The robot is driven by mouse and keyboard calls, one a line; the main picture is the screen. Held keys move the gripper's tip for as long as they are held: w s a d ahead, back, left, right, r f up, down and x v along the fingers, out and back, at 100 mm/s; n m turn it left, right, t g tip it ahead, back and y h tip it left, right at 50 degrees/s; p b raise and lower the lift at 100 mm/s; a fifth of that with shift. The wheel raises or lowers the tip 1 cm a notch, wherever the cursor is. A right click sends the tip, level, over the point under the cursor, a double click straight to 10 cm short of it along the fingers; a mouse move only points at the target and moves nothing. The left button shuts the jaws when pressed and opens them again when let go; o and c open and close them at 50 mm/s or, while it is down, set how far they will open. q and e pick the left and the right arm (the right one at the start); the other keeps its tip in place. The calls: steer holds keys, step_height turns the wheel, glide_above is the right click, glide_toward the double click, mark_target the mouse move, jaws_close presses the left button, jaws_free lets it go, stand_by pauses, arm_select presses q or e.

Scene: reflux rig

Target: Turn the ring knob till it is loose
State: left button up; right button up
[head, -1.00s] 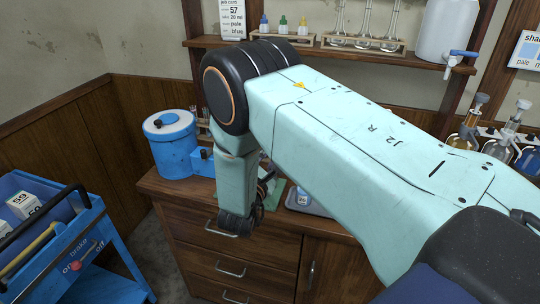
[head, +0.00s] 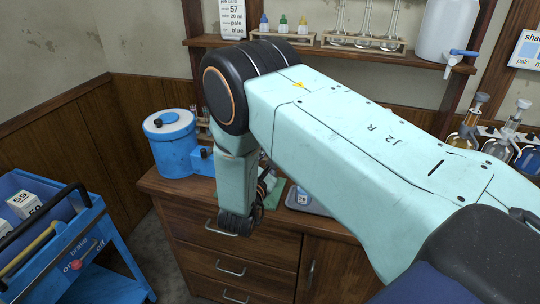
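The ring knob cannot be made out; my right arm, marked R, crosses the middle of the head view and covers much of the bench. Its lower links hang down at the bench's front edge. A dark part, perhaps of my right gripper (head: 264,188), shows just behind them, low over the bench near a green patch. Its fingers are too hidden to tell open from shut, or whether they touch anything. My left gripper is not in view.
A blue lidded tub (head: 172,148) stands on the bench (head: 190,212) at left. A grey tray (head: 316,209) shows partly below my arm. A blue trolley (head: 100,240) stands at lower left. A shelf (head: 395,53) with bottles, glassware and a white canister (head: 446,28) runs behind. Flasks stand at right.

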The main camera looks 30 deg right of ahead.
steer(key=o, duration=0.4)
steer(key=shift+a, duration=0.1)
steer(key=shift+v, duration=3.7)
